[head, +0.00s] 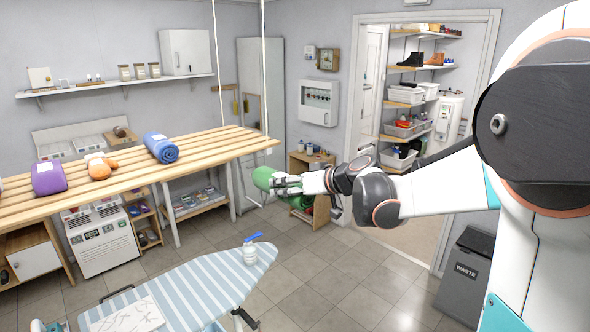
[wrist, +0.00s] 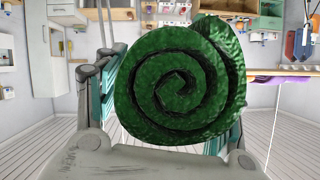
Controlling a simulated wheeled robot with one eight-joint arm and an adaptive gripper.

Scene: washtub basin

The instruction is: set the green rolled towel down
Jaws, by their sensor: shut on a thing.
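The green rolled towel (head: 264,179) is held in the air just off the right end of the slatted wooden rack, in the head view. My gripper (head: 280,185) is shut on it. In the wrist view the towel's spiral end (wrist: 180,85) fills the middle, between the two fingers. It hides much of what lies beyond it. The slatted rack (head: 215,148) hangs from white cords and bears a blue rolled towel (head: 161,148), an orange item (head: 100,167) and a purple roll (head: 48,178).
A small wooden cabinet (head: 299,163) stands behind my gripper. A waste bin (head: 464,275) is at the lower right. The rack's right end is bare.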

